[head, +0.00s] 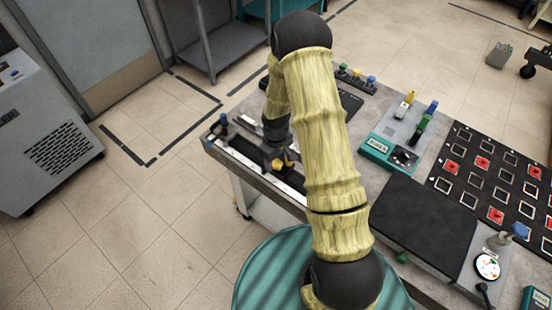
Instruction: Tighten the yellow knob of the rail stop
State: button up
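My arm comes up from the bottom of the head view and bends down over the left part of the bench. My gripper (279,158) points down at the dark rail (245,160) along the bench's left edge. A small yellow part, likely the yellow knob (278,167) of the rail stop, shows right at the fingertips. The gripper is at or just above it; I cannot tell whether they touch. The fingers are small and dark here, so their opening is unclear. The rail stop's body is mostly hidden by the gripper and arm.
A teal meter (376,146), colored-handled tools (422,125) and a black pad (425,215) lie right of my arm. A black board (470,200) with red and dark squares is farther right. Floor left of the bench is clear.

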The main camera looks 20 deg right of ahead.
aim_at(276, 162)
notch_tip(276, 162, up, 18)
jog(key=b, duration=0.2)
jog(key=shift+f+b, duration=0.25)
jog(key=shift+b, duration=0.1)
jog(key=shift+s, duration=0.1)
dwell(0.3)
jog(key=s+r+m+t, duration=0.2)
jog(key=s+r+m, duration=0.2)
jog(key=s, duration=1.1)
jog(key=shift+a+r+m+t, duration=0.15)
jog(key=shift+a+m+t, duration=0.2)
jog(key=shift+m, duration=0.65)
jog(key=shift+c, duration=0.4)
